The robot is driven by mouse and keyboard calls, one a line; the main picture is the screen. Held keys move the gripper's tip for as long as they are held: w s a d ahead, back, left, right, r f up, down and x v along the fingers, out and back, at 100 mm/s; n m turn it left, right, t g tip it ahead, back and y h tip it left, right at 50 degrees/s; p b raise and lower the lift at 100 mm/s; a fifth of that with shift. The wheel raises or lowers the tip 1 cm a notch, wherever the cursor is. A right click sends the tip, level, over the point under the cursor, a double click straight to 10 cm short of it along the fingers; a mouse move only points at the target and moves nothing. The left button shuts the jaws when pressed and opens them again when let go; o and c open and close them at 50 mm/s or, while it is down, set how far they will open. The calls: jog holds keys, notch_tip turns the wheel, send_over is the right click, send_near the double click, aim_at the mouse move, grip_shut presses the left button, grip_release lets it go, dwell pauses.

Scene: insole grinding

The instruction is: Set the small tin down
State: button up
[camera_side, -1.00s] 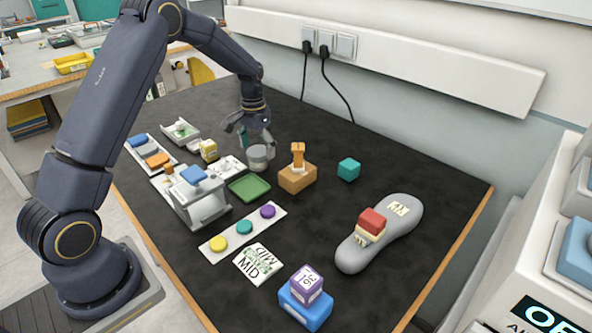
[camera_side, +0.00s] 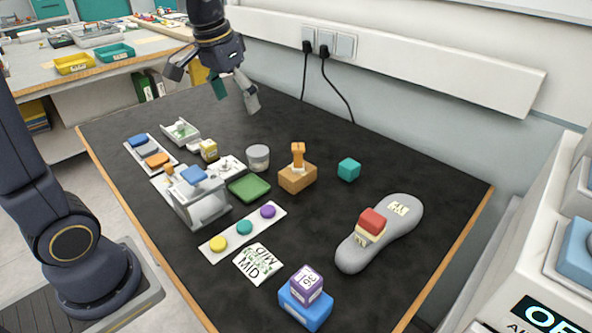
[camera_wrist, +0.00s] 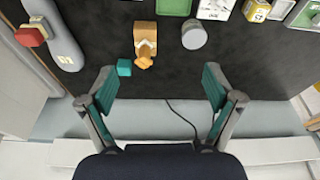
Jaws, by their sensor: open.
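The small tin (camera_side: 258,157) is a grey cylinder standing upright on the black mat, just behind the green tray and left of the wooden block. In the wrist view the tin (camera_wrist: 194,35) shows near the top, right of the wooden block. My gripper (camera_side: 212,93) is open and empty, raised well above the mat behind the tin. In the wrist view its two teal-padded fingers (camera_wrist: 159,84) are spread wide with nothing between them. The gripper does not touch the tin.
Near the tin are a green tray (camera_side: 249,188), a wooden block with an orange-topped piece (camera_side: 297,177) and a teal cube (camera_side: 349,169). A grey insole (camera_side: 352,254) carries stacked blocks at the right. The mat's back area (camera_side: 300,125) is clear. Cables hang at the wall.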

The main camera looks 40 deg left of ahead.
jog(key=s+d+r+t, duration=0.1)
jog(key=s+d, duration=0.3)
jog(key=s, duration=0.4)
jog(key=shift+s+m+t, duration=0.2)
jog(key=shift+m+t, duration=0.1)
jog(key=shift+t, duration=0.6)
jog(key=s, duration=0.2)
jog(key=s+d+f, duration=0.1)
jog(key=s, duration=0.1)
jog(key=s+d+f, duration=0.1)
jog(key=s, duration=0.1)
jog(key=shift+c, duration=0.2)
jog(key=shift+s+f, duration=0.25)
jog(key=shift+c, duration=1.2)
